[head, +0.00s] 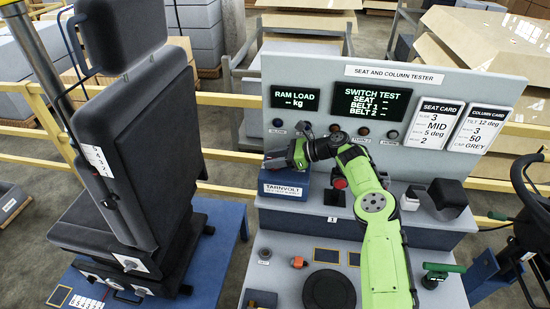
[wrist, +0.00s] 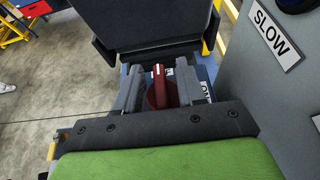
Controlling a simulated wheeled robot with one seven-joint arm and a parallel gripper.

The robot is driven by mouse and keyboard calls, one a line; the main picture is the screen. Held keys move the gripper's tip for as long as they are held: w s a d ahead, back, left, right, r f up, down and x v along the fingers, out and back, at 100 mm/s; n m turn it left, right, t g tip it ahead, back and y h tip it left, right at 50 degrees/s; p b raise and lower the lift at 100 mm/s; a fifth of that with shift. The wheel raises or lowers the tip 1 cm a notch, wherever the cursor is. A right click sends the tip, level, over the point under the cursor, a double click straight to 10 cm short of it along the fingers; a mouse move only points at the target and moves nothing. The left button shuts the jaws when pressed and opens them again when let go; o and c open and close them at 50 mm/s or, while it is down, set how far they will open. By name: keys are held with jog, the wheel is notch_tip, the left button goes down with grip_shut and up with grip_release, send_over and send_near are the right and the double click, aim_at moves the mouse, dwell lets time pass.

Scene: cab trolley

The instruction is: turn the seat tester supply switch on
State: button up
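The supply is a blue box labelled TARNVOLT (head: 284,190) on the tester's ledge, below the grey panel. My gripper (head: 272,160) is over its top in the head view and hides its switch there. In the wrist view the switch is a red rotary knob (wrist: 159,84) with a raised bar handle on a round red base. The handle points roughly away from my palm. My gripper's two grey fingers (wrist: 159,90) stand on either side of the handle, with small gaps visible. A white label, apparently reading ON, lies right of the knob, partly hidden by the right finger.
The tester panel (head: 430,78) rises behind and to the right; its SLOW label (wrist: 276,34) is close to my gripper. A black seat (head: 130,150) stands to the left. A red button (head: 339,183) is right of the box. The panel displays (head: 371,102) show dashes.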

grip_shut()
